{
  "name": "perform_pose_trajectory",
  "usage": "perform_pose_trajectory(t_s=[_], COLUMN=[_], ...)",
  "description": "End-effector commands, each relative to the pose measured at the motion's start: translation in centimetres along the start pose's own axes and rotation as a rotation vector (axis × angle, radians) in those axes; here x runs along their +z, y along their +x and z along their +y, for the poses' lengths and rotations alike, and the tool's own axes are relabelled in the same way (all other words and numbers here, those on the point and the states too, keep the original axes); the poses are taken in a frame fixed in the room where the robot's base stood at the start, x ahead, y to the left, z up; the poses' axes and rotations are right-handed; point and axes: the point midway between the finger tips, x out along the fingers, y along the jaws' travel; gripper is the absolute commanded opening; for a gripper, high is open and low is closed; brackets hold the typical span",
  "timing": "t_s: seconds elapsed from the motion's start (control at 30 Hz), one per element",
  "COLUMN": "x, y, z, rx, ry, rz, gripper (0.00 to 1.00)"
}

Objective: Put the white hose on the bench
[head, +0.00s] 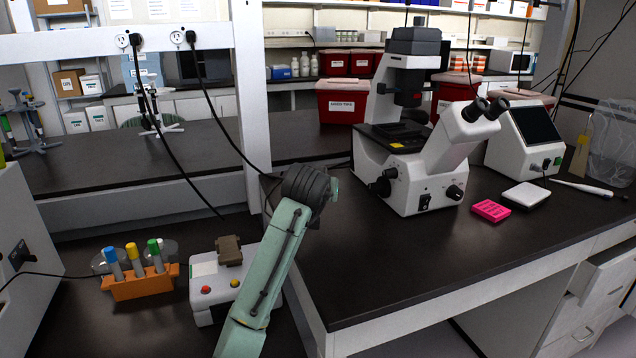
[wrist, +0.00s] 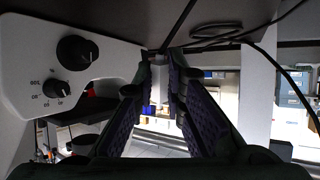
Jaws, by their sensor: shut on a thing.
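The wrist view shows my gripper (wrist: 163,62) with its two purple-padded fingers close together on a narrow white piece, which looks like the white hose (wrist: 160,82). Most of this piece is hidden by the fingers. In the head view my arm reaches up toward the left edge of the black-topped bench (head: 385,265); my gripper and the hose cannot be made out there, hidden behind the arm's dark joint. A dark surface, which looks like the bench top, shows along the top of the wrist view (wrist: 255,18).
A white microscope (head: 410,185) stands on the bench; a white housing with black knobs (wrist: 75,60) is close left in the wrist view. A pink rack (head: 491,211) and white pad (head: 525,195) lie right. The bench's front left is clear. Black cables (head: 215,115) hang left.

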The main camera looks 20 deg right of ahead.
Motion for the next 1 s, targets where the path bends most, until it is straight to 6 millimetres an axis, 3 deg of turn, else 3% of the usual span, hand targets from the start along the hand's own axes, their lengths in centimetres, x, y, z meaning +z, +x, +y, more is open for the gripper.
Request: perform_pose_trajectory(t_s=[0.6, 0.93, 0.97, 1.0], x=[4.8, 5.2, 5.2, 5.2], y=[2.6, 2.8, 2.8, 2.8], z=[0.0, 0.0, 0.0, 0.0], rx=[0.000, 0.000, 0.000, 0.000], ry=[-0.001, 0.000, 0.000, 0.000], rz=[-0.001, 0.000, 0.000, 0.000], gripper=[0.00, 0.00, 0.12, 0.15])
